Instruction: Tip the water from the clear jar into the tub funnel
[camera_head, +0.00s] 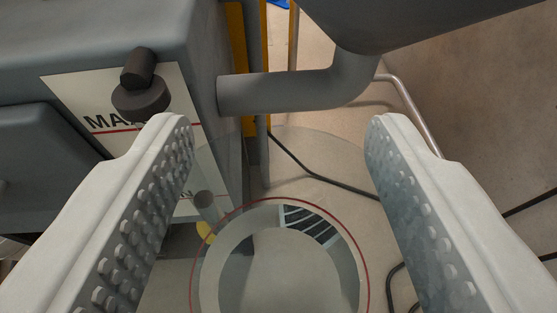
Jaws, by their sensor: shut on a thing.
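My gripper (278,135) is shut on the clear jar (281,203), with one pale studded finger on each side of it. The jar is see-through and fills the middle bottom of the view, with a thin red ring around it and a faint round edge farther up. I cannot make out the water level in it. A dark grey rounded body (400,22), which looks like the underside of the tub funnel, is at the top right, beyond and apart from the jar. Its opening is out of view. A grey elbow pipe (300,92) runs from it to the left.
A grey machine (130,25) with a dark knob (140,88) and a partly hidden label stands close on the left. A yellow post (236,45) and a bent metal tube (412,105) stand behind. Black cables (315,172) lie across the beige floor.

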